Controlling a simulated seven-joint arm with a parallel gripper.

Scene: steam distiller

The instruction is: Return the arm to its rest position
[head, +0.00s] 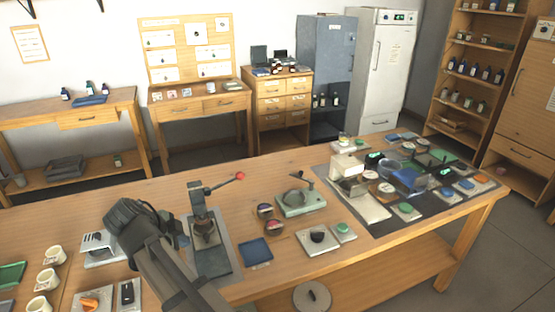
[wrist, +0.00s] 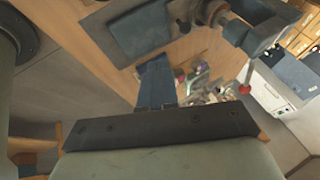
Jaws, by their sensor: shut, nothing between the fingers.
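My arm (head: 165,262) crosses the lower left of the head view, reaching up from the bottom edge above the bench. Its dark end is over the bench, just left of the lever press (head: 208,232); the fingertips cannot be made out there. In the wrist view my gripper (wrist: 160,128) shows as a dark bar across the bottom. It is shut and empty. The press shows at the top of the wrist view, with its red lever knob (wrist: 245,89) at the right.
The bench holds white mugs (head: 48,280) at the left, a blue pad (head: 255,251), a green scale-like device (head: 300,200) and a crowded dark mat (head: 385,226) at the right. Bare wood shows between the press and the back edge. Cabinets stand behind.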

